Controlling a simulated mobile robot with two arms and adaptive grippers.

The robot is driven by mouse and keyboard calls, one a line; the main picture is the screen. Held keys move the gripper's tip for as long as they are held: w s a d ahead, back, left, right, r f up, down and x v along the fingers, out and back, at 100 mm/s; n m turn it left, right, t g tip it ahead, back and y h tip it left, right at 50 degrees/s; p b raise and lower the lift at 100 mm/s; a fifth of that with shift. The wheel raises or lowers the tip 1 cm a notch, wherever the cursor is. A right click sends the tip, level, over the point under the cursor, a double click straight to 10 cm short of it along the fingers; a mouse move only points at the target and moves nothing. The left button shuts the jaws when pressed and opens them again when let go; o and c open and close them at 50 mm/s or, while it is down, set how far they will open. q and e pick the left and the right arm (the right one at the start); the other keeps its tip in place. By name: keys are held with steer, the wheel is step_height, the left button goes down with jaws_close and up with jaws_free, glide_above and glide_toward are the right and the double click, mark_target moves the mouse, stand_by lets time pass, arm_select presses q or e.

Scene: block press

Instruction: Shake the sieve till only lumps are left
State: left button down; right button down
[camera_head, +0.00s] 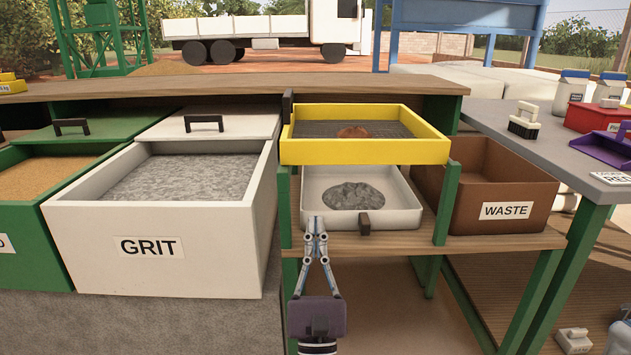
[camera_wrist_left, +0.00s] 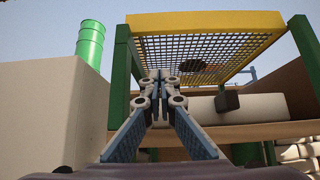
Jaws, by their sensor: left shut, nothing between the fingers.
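The yellow sieve (camera_head: 365,151) rests on the green-legged stand, with a brown lump (camera_head: 356,132) on its mesh. From below it also shows in the left wrist view (camera_wrist_left: 160,22), with the lump dark through the mesh. A white tray (camera_head: 400,216) sits on the shelf under the sieve and holds a grey heap of grit (camera_head: 353,196). My left gripper (camera_head: 316,222) is shut and empty, in front of the tray's front wall and below the sieve. It also shows shut in the left wrist view (camera_wrist_left: 158,78). My right gripper is not in view.
A white bin marked GRIT (camera_head: 150,247) stands left, with a green sand bin (camera_head: 30,205) beyond it. A brown WASTE bin (camera_head: 505,212) is right of the tray. A grey table (camera_head: 540,150) at the right holds a brush (camera_head: 524,121) and a purple dustpan (camera_head: 608,146).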

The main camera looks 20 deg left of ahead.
arm_select(q)
steer(key=x, duration=0.6)
steer(key=shift+s, duration=0.1)
step_height(320, 180, up, 4)
steer(key=shift+f, duration=0.1)
